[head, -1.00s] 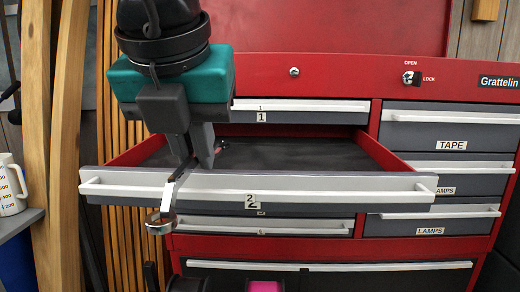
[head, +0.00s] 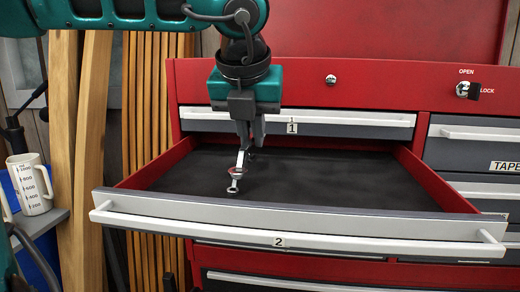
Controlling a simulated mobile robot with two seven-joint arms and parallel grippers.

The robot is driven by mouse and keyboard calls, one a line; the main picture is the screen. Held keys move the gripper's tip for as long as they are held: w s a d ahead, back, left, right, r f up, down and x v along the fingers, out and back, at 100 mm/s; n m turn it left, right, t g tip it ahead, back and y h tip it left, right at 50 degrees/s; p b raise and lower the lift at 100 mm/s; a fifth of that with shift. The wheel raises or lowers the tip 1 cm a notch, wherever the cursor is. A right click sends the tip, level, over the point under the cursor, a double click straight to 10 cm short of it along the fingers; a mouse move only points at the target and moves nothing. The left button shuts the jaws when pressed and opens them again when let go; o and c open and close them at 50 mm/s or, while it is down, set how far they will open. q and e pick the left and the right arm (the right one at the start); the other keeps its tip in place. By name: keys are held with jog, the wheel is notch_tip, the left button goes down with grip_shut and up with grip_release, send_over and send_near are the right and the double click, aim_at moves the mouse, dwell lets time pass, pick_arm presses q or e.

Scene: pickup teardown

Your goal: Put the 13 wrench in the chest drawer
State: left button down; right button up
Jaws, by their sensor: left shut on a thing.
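My left gripper (head: 245,140) hangs down over the open drawer and is shut on the wrench (head: 239,172). The wrench is a slim metal tool with a ring end pointing toward the front of the drawer. It is over the left part of the drawer's dark floor; I cannot tell whether it touches the floor. The chest drawer labelled 2 (head: 330,217) is pulled out, with a white handle bar and a dark lining. The size mark on the wrench cannot be read. My right gripper is not in view.
The red tool chest (head: 290,80) has a shut drawer 1 (head: 345,118) just above the open one. Shut drawers, one labelled TAPE, are at right. A white measuring jug (head: 30,185) stands on a shelf at left. Wooden planks (head: 92,150) stand beside the chest.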

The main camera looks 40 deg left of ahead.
pick_arm(q)
jog(key=p, duration=0.1)
send_near(260, 170)
jog(key=shift+w+a+r, duration=0.3)
jog(key=shift+w+r, duration=0.1)
jog(key=shift+r, duration=0.15)
jog(key=shift+w+a+r, duration=0.3)
jog(key=shift+w+r, duration=0.1)
jog(key=shift+r, duration=0.1)
jog(key=shift+w+a+f, duration=0.1)
jog(key=shift+w+f, duration=0.1)
jog(key=shift+f, duration=0.95)
notch_tip(260, 170, down, 4)
jog(key=shift+r+p, duration=0.15)
jog(key=shift+p, duration=0.2)
jog(key=shift+w+a+f+p, duration=0.2)
jog(key=shift+w+f+p, duration=0.1)
jog(key=shift+f, duration=0.3)
jog(key=shift+f+b, duration=0.15)
jog(key=shift+b, duration=0.2)
jog(key=c, duration=1.4)
grip_release()
jog(key=shift+c, duration=0.2)
